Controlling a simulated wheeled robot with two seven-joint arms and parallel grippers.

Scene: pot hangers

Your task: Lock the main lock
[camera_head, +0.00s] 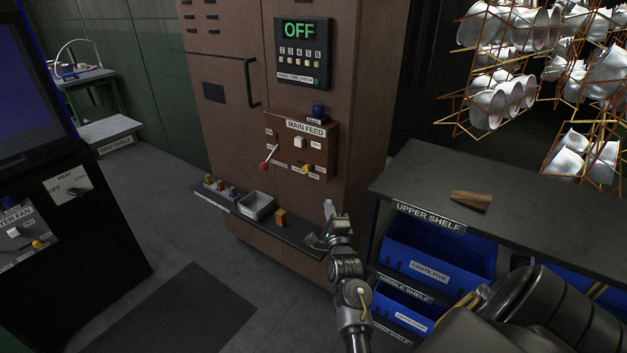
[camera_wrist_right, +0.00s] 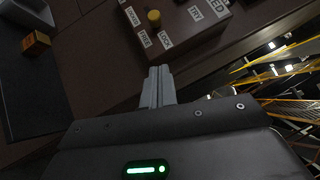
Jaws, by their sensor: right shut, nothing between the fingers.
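The MAIN FEED box (camera_head: 318,151) is on the front of a brown cabinet. It carries a red-ended lever (camera_head: 265,165), a white TRY button (camera_head: 299,142) and a yellow knob (camera_head: 307,169) at its lower right. In the right wrist view the yellow knob (camera_wrist_right: 154,17) sits among small labels, including FREE and LOCK. My right gripper (camera_head: 329,207) is shut and empty, below and to the right of the knob, apart from it. Its closed fingers (camera_wrist_right: 159,72) point toward the box in the wrist view. My left gripper is not in view.
A ledge (camera_head: 225,201) below the box holds small coloured pieces, a grey tray (camera_head: 257,205) and an orange block (camera_head: 281,217). An OFF display panel (camera_head: 303,52) is above. A grey shelf table (camera_head: 410,178) with blue crates (camera_head: 440,247) stands at right.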

